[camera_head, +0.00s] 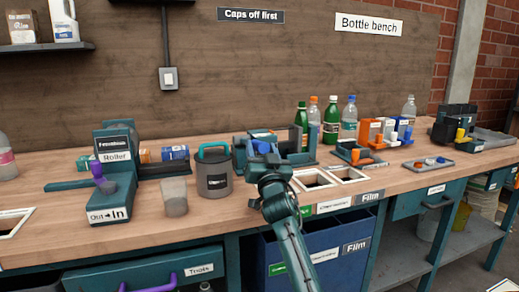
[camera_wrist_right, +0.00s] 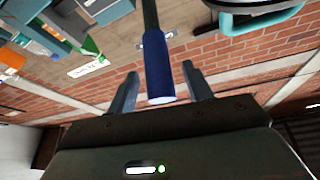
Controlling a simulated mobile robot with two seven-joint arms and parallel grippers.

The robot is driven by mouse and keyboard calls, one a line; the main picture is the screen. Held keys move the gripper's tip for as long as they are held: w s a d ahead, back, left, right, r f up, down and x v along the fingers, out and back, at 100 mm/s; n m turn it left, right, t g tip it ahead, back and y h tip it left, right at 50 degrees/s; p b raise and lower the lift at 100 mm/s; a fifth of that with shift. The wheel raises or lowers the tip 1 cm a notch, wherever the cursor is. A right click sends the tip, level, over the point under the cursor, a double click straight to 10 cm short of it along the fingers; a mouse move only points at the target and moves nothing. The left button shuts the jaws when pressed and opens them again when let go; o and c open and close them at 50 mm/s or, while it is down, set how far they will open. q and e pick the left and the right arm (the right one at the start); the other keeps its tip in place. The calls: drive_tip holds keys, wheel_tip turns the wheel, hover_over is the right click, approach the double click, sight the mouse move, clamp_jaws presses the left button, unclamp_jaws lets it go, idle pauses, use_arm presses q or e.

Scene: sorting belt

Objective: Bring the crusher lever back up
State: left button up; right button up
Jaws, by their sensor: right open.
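The crusher lever has a dark blue grip (camera_wrist_right: 158,70) on a dark rod in the right wrist view. My right gripper (camera_wrist_right: 161,72) is open, with one finger on each side of the grip; I cannot tell whether either finger touches it. In the head view my right gripper (camera_head: 262,158) is in front of the teal crusher (camera_head: 299,142) on the bench and hides part of it. A small blue part shows just above the gripper there. My left gripper is not in view.
A dark canister with a teal handle (camera_head: 214,175) and a grey cup (camera_head: 174,196) stand left of my right gripper. The roller machine (camera_head: 113,180) is further left. White-framed openings (camera_head: 345,173) lie to the right, with several bottles behind.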

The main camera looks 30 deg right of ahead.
drive_tip(key=shift+x, duration=1.2)
drive_tip(key=shift+f, duration=0.15)
drive_tip(key=shift+c, duration=0.2)
clamp_jaws()
